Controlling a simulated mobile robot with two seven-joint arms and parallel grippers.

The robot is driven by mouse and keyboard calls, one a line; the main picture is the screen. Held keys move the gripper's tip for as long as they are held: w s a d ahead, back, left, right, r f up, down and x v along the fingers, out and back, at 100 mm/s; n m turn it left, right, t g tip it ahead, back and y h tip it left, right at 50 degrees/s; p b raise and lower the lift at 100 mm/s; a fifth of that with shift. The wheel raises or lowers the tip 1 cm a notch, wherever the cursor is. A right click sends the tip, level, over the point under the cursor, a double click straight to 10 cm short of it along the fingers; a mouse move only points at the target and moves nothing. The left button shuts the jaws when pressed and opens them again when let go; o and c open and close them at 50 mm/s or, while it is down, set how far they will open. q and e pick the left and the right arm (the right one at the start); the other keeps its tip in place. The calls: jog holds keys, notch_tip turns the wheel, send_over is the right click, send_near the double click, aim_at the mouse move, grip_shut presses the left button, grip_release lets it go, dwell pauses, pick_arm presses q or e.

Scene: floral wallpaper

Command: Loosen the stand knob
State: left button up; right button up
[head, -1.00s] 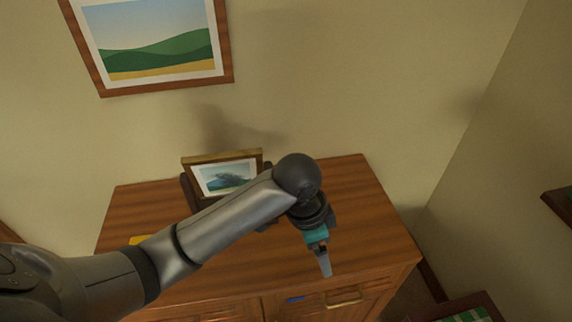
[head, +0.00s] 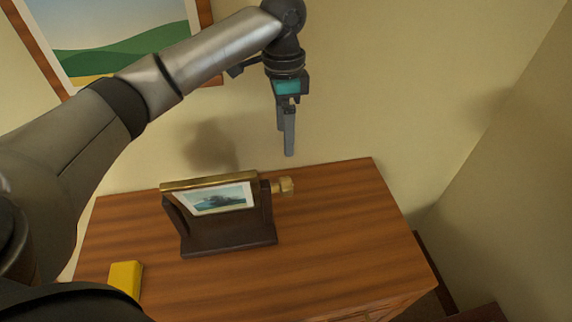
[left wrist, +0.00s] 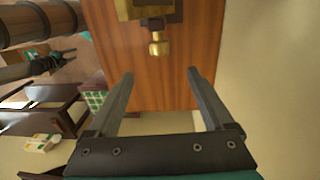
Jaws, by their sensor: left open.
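The stand (head: 222,238) is dark brown and sits on the wooden cabinet top, holding a small framed picture (head: 217,198) of a seascape. The stand knob (head: 284,186) is brass and sticks out from the stand's right side. It also shows in the left wrist view (left wrist: 159,45), beyond my fingertips and centred between them. My left gripper (head: 288,153) points down above the knob, apart from it. In the left wrist view its two fingers (left wrist: 160,76) are spread and empty.
A yellow block (head: 125,278) lies at the cabinet's front left. The cabinet top (head: 340,230) is clear to the right of the stand. A landscape picture (head: 115,38) hangs on the wall behind. A chair with a green checked seat (left wrist: 95,100) shows in the left wrist view.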

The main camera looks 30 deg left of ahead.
pick_arm(q)
send_over(286, 180)
jog(key=f, duration=0.5)
jog(key=shift+w+a, duration=0.1)
jog(key=shift+a, duration=0.1)
notch_tip(286, 180, down, 9)
jog(key=shift+d+f+b, duration=0.1)
jog(key=shift+d+b, duration=0.05)
jog(key=shift+b, duration=0.65)
jog(key=shift+f, duration=0.45)
pick_arm(e)
jog(key=s+f, duration=0.1)
jog(key=s+d, duration=0.1)
jog(key=shift+s+f, duration=0.3)
jog(key=shift+f, duration=0.1)
